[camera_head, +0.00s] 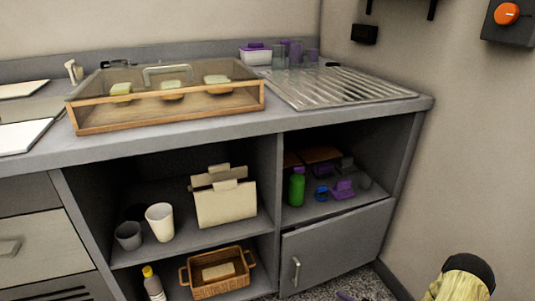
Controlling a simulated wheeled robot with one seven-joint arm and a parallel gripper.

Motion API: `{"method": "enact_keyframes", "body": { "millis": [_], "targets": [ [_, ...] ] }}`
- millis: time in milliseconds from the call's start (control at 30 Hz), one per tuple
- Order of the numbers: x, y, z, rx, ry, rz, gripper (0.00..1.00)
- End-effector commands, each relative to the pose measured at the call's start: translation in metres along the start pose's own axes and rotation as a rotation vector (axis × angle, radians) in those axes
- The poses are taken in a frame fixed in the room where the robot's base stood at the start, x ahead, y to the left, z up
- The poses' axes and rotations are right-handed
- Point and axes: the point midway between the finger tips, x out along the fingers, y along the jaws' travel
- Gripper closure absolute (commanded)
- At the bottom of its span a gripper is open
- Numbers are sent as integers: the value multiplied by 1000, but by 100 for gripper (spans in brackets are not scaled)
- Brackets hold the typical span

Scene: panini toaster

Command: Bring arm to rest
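My gripper is not in view, and I see no part of my arm that I can be sure of. A cream panini toaster (224,204) with a handle on its front stands on the middle shelf of the open cabinet under the counter.
The grey counter (200,142) holds a wooden glass-lidded case (170,120) with sandwich-like items, and a dish rack (335,87). White and grey cups (159,222), a green bottle (297,188) and a wicker basket (216,274) are on shelves. A yellow, black-topped object (458,285) stands bottom right.

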Motion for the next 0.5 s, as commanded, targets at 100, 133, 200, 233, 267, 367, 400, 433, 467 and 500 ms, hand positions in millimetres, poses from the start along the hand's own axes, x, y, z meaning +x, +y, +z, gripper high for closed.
{"method": "enact_keyframes", "body": {
  "millis": [100, 133, 200, 233, 267, 367, 400, 433, 467, 500],
  "targets": [
    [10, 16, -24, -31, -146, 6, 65],
    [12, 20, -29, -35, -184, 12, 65],
    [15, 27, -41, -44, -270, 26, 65],
    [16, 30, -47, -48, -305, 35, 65],
    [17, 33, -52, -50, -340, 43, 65],
    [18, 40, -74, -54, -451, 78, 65],
    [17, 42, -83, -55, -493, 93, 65],
    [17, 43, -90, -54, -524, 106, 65],
    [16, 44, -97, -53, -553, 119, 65],
    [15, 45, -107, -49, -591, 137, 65]
  ]
}}
